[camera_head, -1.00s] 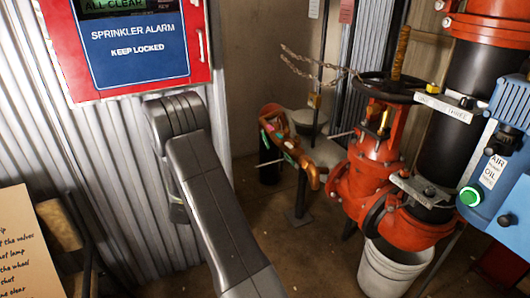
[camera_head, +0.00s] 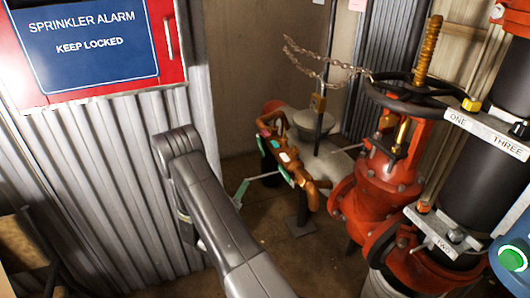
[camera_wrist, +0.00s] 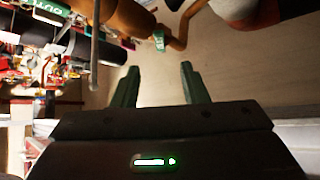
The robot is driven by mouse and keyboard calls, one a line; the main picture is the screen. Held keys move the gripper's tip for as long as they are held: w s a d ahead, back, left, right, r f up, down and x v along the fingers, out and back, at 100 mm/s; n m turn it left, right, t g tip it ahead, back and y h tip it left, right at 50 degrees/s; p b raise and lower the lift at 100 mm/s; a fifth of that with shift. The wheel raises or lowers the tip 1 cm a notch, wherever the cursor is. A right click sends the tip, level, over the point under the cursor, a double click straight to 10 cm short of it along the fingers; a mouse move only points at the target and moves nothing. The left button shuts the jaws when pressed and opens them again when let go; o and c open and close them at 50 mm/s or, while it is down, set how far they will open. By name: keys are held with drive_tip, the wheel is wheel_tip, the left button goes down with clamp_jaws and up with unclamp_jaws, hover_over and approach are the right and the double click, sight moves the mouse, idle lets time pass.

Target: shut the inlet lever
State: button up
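A copper-brown pipe assembly (camera_head: 290,160) with green tags stands in the middle of the head view; a thin grey lever rod (camera_head: 262,177) sticks out to its left. In the wrist view the pipe (camera_wrist: 130,15) crosses the top. A grey rod (camera_wrist: 95,40) stands out left of my fingers. One green tag (camera_wrist: 50,7) seems to read OUT; another green tag (camera_wrist: 158,41) is too small to read. I cannot tell which lever is the inlet's. My gripper (camera_wrist: 160,78) is open and empty, its green fingers apart. In the head view my arm mostly hides it.
A red valve (camera_head: 385,175) with a black handwheel (camera_head: 410,95) and chain (camera_head: 310,58) stands right of the pipes. A white bucket (camera_head: 378,285) sits below. The red alarm panel (camera_head: 170,20) hangs on the corrugated wall at left. Floor between wall and pipes is clear.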

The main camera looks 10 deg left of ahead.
sight(262, 154)
drive_tip(key=b+x, duration=0.1)
drive_tip(key=x, duration=1.2)
drive_tip(key=shift+w, duration=0.1)
clamp_jaws()
